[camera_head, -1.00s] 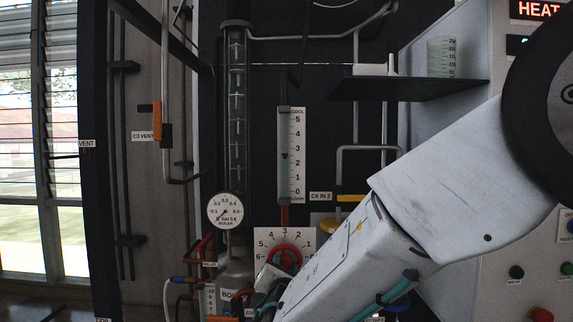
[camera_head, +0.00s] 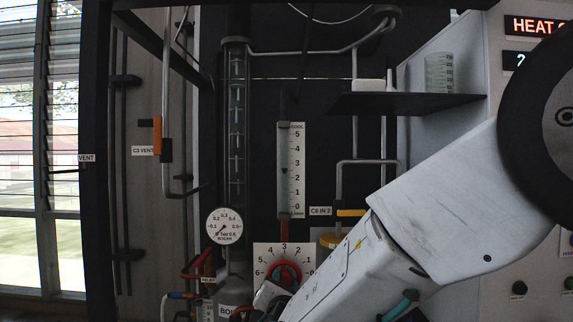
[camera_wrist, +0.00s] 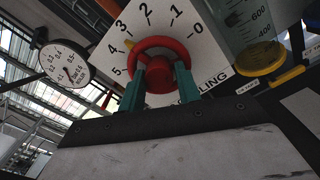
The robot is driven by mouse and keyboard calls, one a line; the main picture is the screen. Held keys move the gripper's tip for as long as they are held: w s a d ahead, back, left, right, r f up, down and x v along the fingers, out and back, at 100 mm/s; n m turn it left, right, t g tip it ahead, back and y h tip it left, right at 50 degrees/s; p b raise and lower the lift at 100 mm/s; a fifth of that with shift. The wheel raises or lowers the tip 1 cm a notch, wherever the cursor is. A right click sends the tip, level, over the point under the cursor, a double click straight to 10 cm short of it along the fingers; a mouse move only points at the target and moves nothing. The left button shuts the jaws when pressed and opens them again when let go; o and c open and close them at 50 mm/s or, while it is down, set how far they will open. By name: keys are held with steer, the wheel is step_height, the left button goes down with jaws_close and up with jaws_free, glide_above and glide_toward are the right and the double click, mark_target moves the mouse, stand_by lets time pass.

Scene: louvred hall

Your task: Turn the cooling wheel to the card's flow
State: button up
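The cooling wheel (camera_wrist: 165,48) is a red ring with a red hub, set on a white numbered dial plate (camera_wrist: 205,50). Its yellow mark (camera_wrist: 129,45) sits between 3 and 4. In the head view the wheel (camera_head: 288,268) is partly behind my gripper. My gripper (camera_wrist: 160,75) has its two teal fingers on either side of the red hub, below the upper rim; firm contact is hard to see. The cooling flow tube (camera_head: 284,185) has a scale from 0 to 5; its dark float stands at about 2.5. I cannot make out a card naming a flow.
A boiler gauge (camera_head: 224,226) stands left of the dial, also in the wrist view (camera_wrist: 64,62). A yellow cap (camera_wrist: 287,77) is right of the wheel. A dark shelf (camera_head: 405,104) with a beaker (camera_head: 439,72) juts out above my arm. A control panel stands at the right.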

steer(key=shift+f, duration=0.1)
steer(key=shift+o, duration=0.8)
steer(key=shift+s+f, duration=0.15)
steer(key=shift+f, duration=0.1)
steer(key=s, duration=0.5)
steer(key=shift+s+a+r, duration=0.1)
steer(key=shift+a+r, duration=0.1)
steer(key=shift+r, duration=0.15)
steer(key=shift+s, duration=0.1)
steer(key=s, duration=0.7)
steer(key=shift+s+a, duration=0.15)
steer(key=shift+s, duration=0.15)
